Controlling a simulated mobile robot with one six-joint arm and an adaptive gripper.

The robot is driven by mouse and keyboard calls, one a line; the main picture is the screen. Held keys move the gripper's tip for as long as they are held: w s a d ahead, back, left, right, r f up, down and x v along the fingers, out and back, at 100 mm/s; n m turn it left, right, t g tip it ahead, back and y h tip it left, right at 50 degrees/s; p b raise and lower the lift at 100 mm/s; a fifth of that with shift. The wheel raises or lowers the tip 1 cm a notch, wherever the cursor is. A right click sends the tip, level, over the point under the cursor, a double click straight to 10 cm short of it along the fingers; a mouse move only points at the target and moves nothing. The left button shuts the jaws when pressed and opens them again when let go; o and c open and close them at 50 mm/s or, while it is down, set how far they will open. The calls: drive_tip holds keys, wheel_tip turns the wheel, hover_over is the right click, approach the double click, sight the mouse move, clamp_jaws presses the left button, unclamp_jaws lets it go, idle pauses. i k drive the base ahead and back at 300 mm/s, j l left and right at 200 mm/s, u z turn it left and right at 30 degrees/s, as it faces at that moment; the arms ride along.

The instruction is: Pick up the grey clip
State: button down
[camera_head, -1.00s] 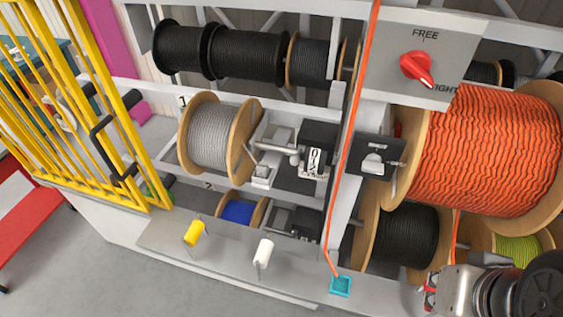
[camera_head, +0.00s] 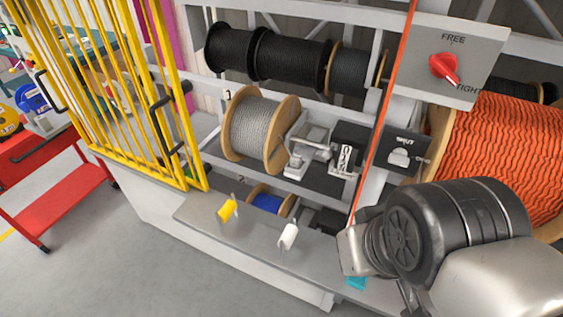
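I cannot make out a grey clip for certain in this view. My arm's dark wrist and silver links fill the lower right and cover part of the ledge (camera_head: 240,255) and rack. My gripper's fingers do not show clearly, so whether they hold anything cannot be seen. A small teal tray (camera_head: 356,284) on the ledge is mostly hidden behind my arm. An orange rope (camera_head: 384,120) runs down towards it.
A grey rope reel (camera_head: 255,127) sits on the rack beside a silver clamp device (camera_head: 309,150). A yellow gate (camera_head: 185,130) stands left, with a red cart (camera_head: 75,195) beyond. Floor at lower left is clear.

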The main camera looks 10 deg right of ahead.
sight(296, 160)
drive_tip(key=i+j+z, duration=0.1)
drive_tip(key=j, duration=0.25)
drive_tip(key=i+j+z, duration=0.15)
drive_tip(key=i+j, duration=0.3)
drive_tip(key=j, duration=0.2)
drive_tip(key=i+j, duration=0.15)
drive_tip(key=j, duration=0.2)
drive_tip(key=i+j+u, duration=0.1)
drive_tip(key=j, duration=0.2)
drive_tip(key=i+j, duration=0.15)
drive_tip(key=j, duration=0.2)
drive_tip(key=i+l+z, duration=0.1)
drive_tip(key=z, duration=0.35)
